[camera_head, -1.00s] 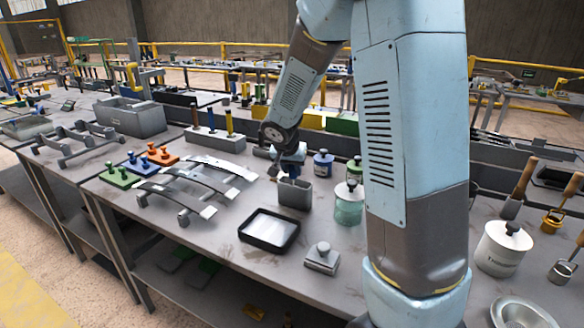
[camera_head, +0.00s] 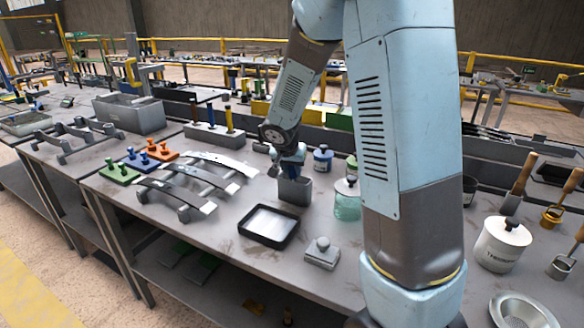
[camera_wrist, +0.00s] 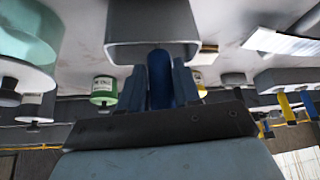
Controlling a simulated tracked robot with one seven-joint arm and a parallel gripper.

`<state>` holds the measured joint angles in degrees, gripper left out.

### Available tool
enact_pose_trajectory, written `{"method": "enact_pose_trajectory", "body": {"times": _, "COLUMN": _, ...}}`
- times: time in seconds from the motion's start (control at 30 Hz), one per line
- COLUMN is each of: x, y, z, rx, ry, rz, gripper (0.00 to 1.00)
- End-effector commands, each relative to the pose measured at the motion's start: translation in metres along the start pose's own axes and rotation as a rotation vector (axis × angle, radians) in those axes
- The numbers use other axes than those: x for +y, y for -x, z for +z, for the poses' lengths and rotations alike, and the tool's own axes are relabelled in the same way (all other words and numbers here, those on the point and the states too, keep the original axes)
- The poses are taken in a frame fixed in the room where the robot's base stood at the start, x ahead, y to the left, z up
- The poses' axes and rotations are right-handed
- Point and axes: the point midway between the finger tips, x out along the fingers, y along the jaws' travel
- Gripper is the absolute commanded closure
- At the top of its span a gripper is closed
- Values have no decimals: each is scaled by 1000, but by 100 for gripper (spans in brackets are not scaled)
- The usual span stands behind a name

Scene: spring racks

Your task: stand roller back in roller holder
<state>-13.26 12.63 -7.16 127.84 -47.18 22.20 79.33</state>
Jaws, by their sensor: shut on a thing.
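The roller holder is a grey open-topped box (camera_head: 295,190) on the bench, right of the curved metal strips. My gripper (camera_head: 291,168) is just above its opening. In the wrist view the picture is upside down, and the holder (camera_wrist: 152,22) is at the top middle. There my gripper (camera_wrist: 160,92) is shut on the roller, whose blue part (camera_wrist: 160,75) shows between the fingers and reaches the holder's rim. The roller's lower end is hidden, so I cannot tell how far it is inside.
A blue jar (camera_head: 323,160) and a pale green glass jar (camera_head: 347,200) stand close right of the holder. A black-rimmed tray (camera_head: 269,226) and a grey knobbed block (camera_head: 322,253) lie in front. Curved metal strips (camera_head: 178,193) lie to the left.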

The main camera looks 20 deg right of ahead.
Motion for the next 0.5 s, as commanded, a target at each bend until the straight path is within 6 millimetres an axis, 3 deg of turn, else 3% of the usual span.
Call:
{"method": "enact_pose_trajectory", "body": {"times": 0.3, "x": 0, "y": -4, "z": 2, "rx": 0, "ry": 1, "rz": -1, "gripper": 100}}
{"method": "enact_pose_trajectory", "body": {"times": 0.33, "x": 0, "y": -4, "z": 2, "rx": 0, "ry": 0, "rz": -1, "gripper": 66}}
{"method": "enact_pose_trajectory", "body": {"times": 0.5, "x": 0, "y": -4, "z": 2, "rx": 0, "ry": 0, "rz": -1, "gripper": 49}}
